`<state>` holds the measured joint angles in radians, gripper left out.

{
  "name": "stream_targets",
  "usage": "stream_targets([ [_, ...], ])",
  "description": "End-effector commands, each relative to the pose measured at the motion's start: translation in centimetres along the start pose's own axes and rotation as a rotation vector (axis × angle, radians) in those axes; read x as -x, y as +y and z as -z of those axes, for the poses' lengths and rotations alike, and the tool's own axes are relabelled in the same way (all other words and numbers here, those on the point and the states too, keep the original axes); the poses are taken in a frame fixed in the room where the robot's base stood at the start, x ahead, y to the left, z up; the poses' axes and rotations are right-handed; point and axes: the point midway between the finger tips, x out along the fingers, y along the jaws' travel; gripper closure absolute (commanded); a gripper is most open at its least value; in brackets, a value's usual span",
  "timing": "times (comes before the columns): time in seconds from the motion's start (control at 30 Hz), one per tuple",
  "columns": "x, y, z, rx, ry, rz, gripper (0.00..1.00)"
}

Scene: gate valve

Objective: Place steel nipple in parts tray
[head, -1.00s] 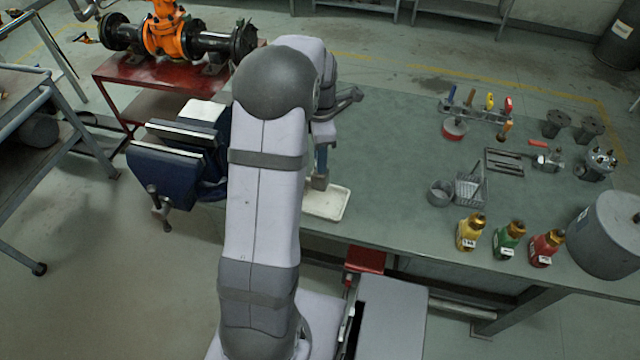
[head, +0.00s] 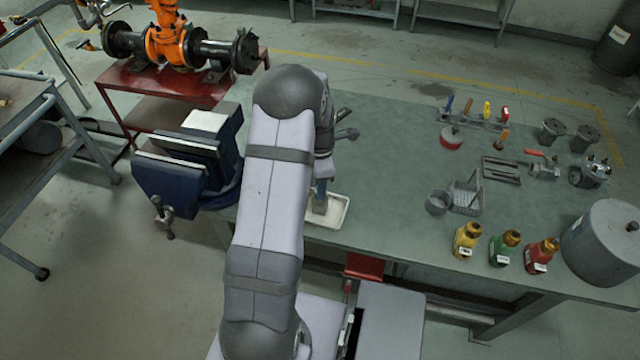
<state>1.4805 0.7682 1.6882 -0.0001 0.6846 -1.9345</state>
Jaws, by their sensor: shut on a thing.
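The parts tray (head: 338,219) is a shallow cream tray near the front edge of the workbench, just right of my arm. Its left part is hidden behind the arm. My gripper (head: 320,206) points down over the tray and is shut on a small grey piece, most likely the steel nipple. The piece is too small and too covered by the gripper to make out clearly. I cannot tell whether it touches the tray floor.
A blue vise (head: 180,170) stands left of my arm. Yellow, green and red bottles (head: 504,247) and a large grey cylinder (head: 605,240) stand at the right. The bench (head: 400,160) is clear in the middle.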

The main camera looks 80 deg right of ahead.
Motion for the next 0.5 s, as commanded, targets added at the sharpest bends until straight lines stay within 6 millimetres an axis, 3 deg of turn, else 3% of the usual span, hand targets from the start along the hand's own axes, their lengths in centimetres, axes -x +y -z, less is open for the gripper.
stream_targets([
  [0.3, -0.25, 0.07, -0.03, 0.000, -0.001, -0.002, 1.00],
  [0.33, -0.28, 0.01, -0.01, 0.000, 0.000, 0.000, 0.76],
  [0.4, -0.24, 0.00, 0.00, 0.000, 0.000, 0.000, 0.62],
  [0.5, -0.24, -0.01, 0.00, 0.000, 0.000, 0.000, 0.62],
])
